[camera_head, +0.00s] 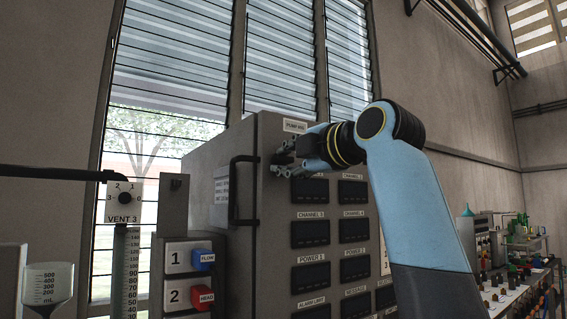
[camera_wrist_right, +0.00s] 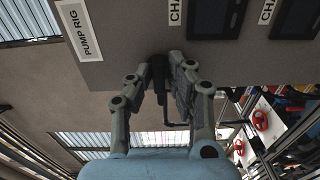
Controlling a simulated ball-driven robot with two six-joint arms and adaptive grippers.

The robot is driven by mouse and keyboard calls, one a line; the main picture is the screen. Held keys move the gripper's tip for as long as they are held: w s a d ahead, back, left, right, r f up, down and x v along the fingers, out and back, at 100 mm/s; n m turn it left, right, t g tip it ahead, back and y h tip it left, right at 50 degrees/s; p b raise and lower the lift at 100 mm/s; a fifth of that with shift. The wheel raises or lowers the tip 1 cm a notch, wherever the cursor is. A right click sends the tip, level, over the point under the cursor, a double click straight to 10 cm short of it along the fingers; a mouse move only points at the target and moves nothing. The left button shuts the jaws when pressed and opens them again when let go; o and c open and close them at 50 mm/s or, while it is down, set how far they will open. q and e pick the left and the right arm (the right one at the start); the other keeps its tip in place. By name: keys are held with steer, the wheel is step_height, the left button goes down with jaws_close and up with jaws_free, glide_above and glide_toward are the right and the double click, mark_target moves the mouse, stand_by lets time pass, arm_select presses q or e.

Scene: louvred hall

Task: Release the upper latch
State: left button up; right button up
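The grey pump rig cabinet (camera_head: 271,245) stands in the middle of the head view, with its "PUMP RIG" label (camera_head: 295,126) near the top. My right gripper (camera_head: 285,162) is at the upper left edge of its front face, below the label. In the right wrist view the two fingers (camera_wrist_right: 168,82) reach up to the cabinet's edge, with dark parts close together between them. I cannot tell the upper latch apart from the dark fingertips, nor whether they touch it. A black bar handle (camera_head: 234,190) is on the cabinet's side face. My left gripper is not in view.
A panel with a blue FLOW knob (camera_head: 203,260) and a red HEAD knob (camera_head: 202,297) stands left of the cabinet. A VENT 3 dial (camera_head: 124,198) and a glass funnel (camera_head: 48,289) are further left. A cluttered bench (camera_head: 515,292) is at right.

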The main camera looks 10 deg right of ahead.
steer(key=o, duration=0.3)
steer(key=shift+s, duration=0.1)
steer(key=shift+o, duration=0.2)
steer(key=v, duration=0.7)
steer(key=shift+p, duration=0.35)
steer(key=v, duration=0.7)
steer(key=shift+s, duration=0.2)
